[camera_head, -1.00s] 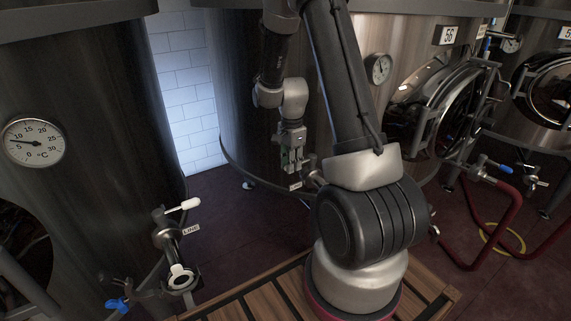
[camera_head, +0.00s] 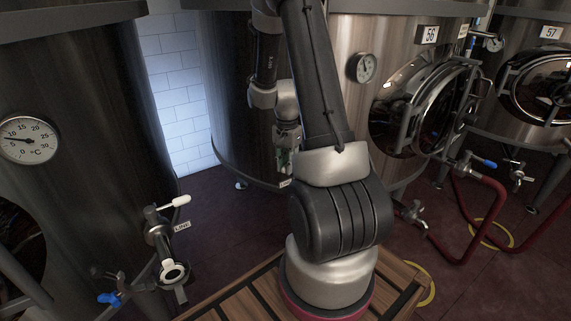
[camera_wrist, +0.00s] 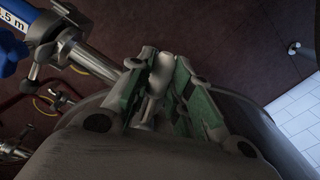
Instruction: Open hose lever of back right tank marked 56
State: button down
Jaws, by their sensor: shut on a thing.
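The tank marked 56 (camera_head: 345,120) stands at the back, with its number plate (camera_head: 430,34) at the upper right. My gripper (camera_head: 287,150) is low in front of this tank, partly hidden behind my arm in the head view. In the wrist view my gripper (camera_wrist: 157,85), with green finger pads, is shut on a whitish lever (camera_wrist: 161,68) between the fingers. The lever's pivot and valve body are mostly hidden by the fingers. A metal pipe fitting (camera_wrist: 75,50) lies just left of the fingers.
A hose valve with a blue handle (camera_head: 487,163) and a red hose (camera_head: 497,205) lie to the right. The near left tank (camera_head: 75,130) has a valve with a white lever (camera_head: 180,201). Tank 57 (camera_head: 535,90) is at far right. Bare floor (camera_head: 230,225) lies between.

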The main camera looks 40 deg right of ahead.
jog(key=c, duration=1.3)
grip_release()
